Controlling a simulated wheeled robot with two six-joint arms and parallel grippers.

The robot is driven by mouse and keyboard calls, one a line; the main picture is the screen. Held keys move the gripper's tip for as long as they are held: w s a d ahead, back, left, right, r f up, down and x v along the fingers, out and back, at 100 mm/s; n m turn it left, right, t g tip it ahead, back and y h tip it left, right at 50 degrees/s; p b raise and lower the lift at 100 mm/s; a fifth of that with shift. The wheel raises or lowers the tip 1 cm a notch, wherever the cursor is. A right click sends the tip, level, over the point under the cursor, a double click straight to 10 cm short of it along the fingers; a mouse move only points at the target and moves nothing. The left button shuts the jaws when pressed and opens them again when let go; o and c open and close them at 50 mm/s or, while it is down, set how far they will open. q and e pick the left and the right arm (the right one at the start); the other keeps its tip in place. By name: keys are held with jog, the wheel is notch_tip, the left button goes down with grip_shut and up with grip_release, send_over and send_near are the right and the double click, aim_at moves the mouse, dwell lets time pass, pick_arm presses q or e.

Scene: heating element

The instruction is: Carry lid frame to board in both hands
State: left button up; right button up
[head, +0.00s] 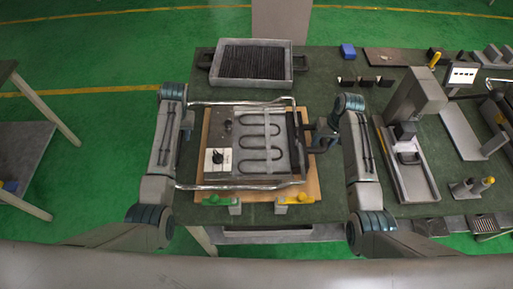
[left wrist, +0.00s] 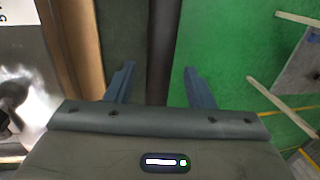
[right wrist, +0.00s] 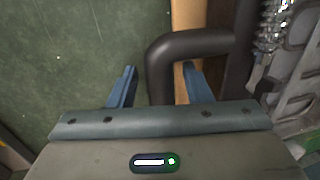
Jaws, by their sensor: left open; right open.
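The lid frame (head: 235,187), a bright metal rod outline with a dark right side bar (head: 294,130), lies over the wooden board (head: 312,178). Inside it is a grey plate with a dark looped heating element (head: 260,140) and a knob box (head: 217,160). My left gripper (head: 187,120) is open at the left side.
A tray with a black grill (head: 251,64) stands at the back of the green table (head: 340,62). Green (head: 215,200) and yellow (head: 295,199) clamps sit at the board's front edge. A blue block (head: 347,50), a grey press (head: 415,100) and other tools fill the right side.

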jog(key=shift+r, duration=0.2)
pick_arm(q)
notch_tip(320, 180, up, 9)
jog(key=d, duration=0.1)
jog(key=shift+d, duration=0.4)
pick_arm(e)
notch_tip(320, 180, up, 11)
jog(key=d, duration=0.2)
jog(key=shift+d+r, duration=0.2)
pick_arm(q)
jog(key=shift+s+f, duration=0.1)
jog(key=shift+s, duration=0.05)
pick_arm(e)
jog(key=shift+f, duration=0.1)
